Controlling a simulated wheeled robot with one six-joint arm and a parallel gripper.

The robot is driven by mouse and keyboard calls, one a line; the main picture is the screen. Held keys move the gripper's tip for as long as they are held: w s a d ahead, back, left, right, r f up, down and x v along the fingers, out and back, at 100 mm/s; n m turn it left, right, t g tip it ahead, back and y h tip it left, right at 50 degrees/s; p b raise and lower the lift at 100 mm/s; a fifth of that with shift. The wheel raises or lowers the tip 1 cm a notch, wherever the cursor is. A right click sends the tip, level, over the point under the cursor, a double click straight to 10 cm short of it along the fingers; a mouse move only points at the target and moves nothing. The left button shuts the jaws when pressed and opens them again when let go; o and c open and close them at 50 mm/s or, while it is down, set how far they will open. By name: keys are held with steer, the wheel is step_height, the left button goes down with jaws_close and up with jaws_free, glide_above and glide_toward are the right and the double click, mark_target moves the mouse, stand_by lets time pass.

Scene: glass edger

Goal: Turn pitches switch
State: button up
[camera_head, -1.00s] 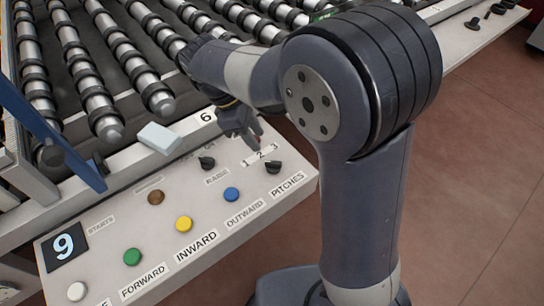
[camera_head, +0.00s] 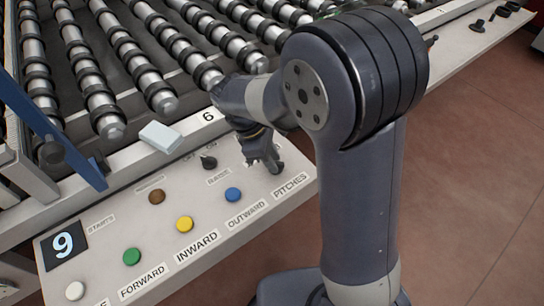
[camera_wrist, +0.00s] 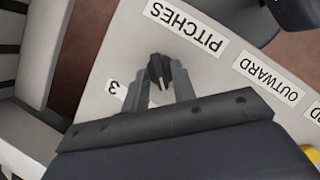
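The pitches switch is a small black rotary knob (camera_wrist: 160,70) on the pale control panel, beside the PITCHES label (camera_wrist: 186,28). In the wrist view my gripper (camera_wrist: 160,84) is open, with one finger on each side of the knob. The fingers look apart from each other; whether they touch the knob I cannot tell. A "3" mark (camera_wrist: 114,88) shows beside the left finger; the other position marks are hidden. In the head view my gripper (camera_head: 267,163) points down over the panel and hides the knob, just above the PITCHES label (camera_head: 290,186).
Another black knob (camera_head: 209,162) stands left of my gripper. Blue (camera_head: 233,194), yellow (camera_head: 184,223), green (camera_head: 132,257) and brown (camera_head: 157,197) buttons sit on the same panel. A pale block (camera_head: 161,137) lies at the roller bed's edge.

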jaws_close()
steer(key=shift+m, duration=0.3)
steer(key=m+p, duration=0.1)
steer(key=m+g+p, duration=0.1)
steer(key=m+p, duration=0.1)
steer(key=shift+w+r+g, duration=0.15)
steer(key=shift+w+g, duration=0.05)
steer(key=shift+g, duration=0.1)
steer(key=shift+w+d+m+g+y+p, duration=0.1)
steer(key=shift+m+g+y+p, duration=0.3)
steer(key=shift+m, duration=0.9)
steer(key=shift+w+d+m+g+y+p, duration=0.15)
steer(key=shift+m+y+p, duration=0.35)
steer(key=shift+m, duration=0.8)
steer(key=shift+s+a, duration=0.1)
steer(key=shift+o, duration=1)
jaws_free()
